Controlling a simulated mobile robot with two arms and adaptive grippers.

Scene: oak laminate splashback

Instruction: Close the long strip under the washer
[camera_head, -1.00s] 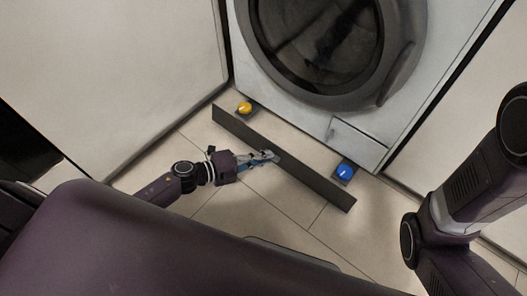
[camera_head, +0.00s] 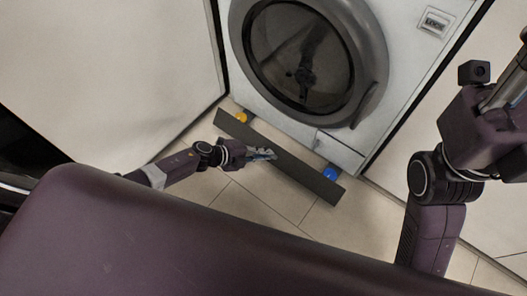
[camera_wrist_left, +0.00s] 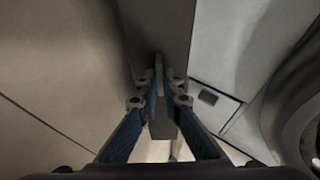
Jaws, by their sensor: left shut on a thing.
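The long strip (camera_head: 305,178) is a dark grey board lying slantwise along the foot of the white washer (camera_head: 407,75). My left gripper (camera_head: 272,154) reaches in from the left to the strip's middle. In the left wrist view its fingers (camera_wrist_left: 160,100) are shut on a thin grey upright piece at the strip (camera_wrist_left: 152,28). Whether that piece is an edge or a handle is unclear. My right gripper is outside the picture; only my right arm shows.
The washer has a round dark door (camera_head: 300,58) and a small flap low at the front. A pale cabinet side (camera_head: 110,75) stands at the left and another pale panel at the right. Bare tiled floor (camera_head: 250,205) lies in front of the strip.

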